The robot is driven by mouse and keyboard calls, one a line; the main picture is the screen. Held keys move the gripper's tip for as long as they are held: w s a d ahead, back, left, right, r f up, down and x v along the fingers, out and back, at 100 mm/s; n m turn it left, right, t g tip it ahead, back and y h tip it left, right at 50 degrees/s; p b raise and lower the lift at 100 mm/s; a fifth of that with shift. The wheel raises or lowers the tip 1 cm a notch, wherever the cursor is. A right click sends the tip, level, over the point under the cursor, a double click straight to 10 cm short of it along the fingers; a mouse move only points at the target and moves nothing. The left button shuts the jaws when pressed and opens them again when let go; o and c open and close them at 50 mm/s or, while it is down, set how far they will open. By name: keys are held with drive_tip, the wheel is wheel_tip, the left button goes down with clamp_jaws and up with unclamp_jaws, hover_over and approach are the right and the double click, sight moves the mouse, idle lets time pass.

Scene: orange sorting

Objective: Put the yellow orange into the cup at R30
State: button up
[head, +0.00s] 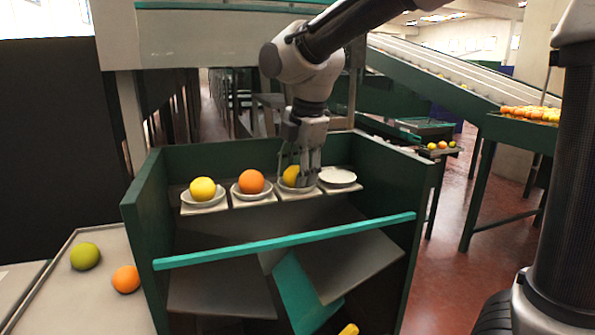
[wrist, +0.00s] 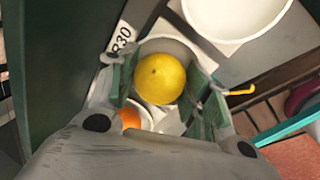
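The yellow orange (wrist: 160,79) rests in a white cup (wrist: 168,42), the third from the left in the row. It also shows in the head view (head: 290,176), partly hidden behind my gripper (head: 307,180). A label reading R30 (wrist: 122,38) lies beside this cup. In the wrist view the fingers of my gripper (wrist: 162,88) stand on either side of the yellow orange, with narrow gaps between it and them, so the gripper looks open around it. Another yellow fruit (head: 202,189) sits in the leftmost cup.
An orange fruit (head: 251,181) sits in the second cup. The rightmost cup (head: 338,177) is empty. Green walls (head: 140,215) and a teal bar (head: 285,241) bound the bin. A green fruit (head: 85,256) and an orange one (head: 126,279) lie on the side table (head: 85,310).

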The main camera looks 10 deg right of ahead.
drive_tip(key=shift+o, duration=1.3)
drive_tip(key=v, duration=1.2)
drive_tip(key=shift+r, duration=0.2)
